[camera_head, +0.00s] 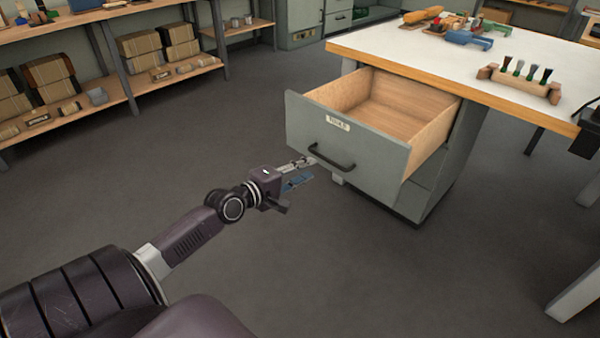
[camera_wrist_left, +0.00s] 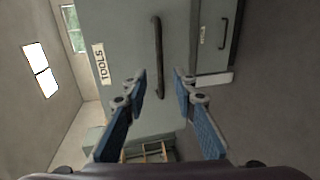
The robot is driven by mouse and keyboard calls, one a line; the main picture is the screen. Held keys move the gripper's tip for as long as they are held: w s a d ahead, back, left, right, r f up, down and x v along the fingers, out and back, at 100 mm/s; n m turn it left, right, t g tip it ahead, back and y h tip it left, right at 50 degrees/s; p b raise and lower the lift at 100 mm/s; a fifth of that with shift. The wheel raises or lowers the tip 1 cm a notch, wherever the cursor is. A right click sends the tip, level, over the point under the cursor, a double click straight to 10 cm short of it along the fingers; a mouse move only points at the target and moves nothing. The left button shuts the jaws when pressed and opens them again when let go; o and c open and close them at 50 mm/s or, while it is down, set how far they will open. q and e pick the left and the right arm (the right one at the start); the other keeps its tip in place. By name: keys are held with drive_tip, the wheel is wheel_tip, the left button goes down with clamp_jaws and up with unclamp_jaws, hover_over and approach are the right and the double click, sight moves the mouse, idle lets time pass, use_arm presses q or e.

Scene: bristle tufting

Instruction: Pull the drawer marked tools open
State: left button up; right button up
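The grey drawer marked tools (camera_head: 365,160) stands well out from the workbench, and its empty wooden inside shows. Its label (camera_head: 338,123) reads TOOLS, also in the left wrist view (camera_wrist_left: 101,64). The dark bar handle (camera_head: 332,158) is on the front panel; in the left wrist view the handle (camera_wrist_left: 158,50) runs up and down ahead of the fingers. My left gripper (camera_head: 310,167) is open, near the handle's left end. In the left wrist view the blue-padded fingers (camera_wrist_left: 159,76) are spread with nothing gripped between them. My right gripper is not in view.
The workbench (camera_head: 370,54) carries a wooden brush holder (camera_head: 520,84) and several tools. A lower drawer (camera_head: 424,190) is shut beneath the open one. Shelves with boxes (camera_head: 140,45) stand at the left. The grey floor (camera_head: 190,135) around my left arm is clear.

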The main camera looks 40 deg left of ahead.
use_arm(q)
drive_tip(key=shift+v, duration=1.1)
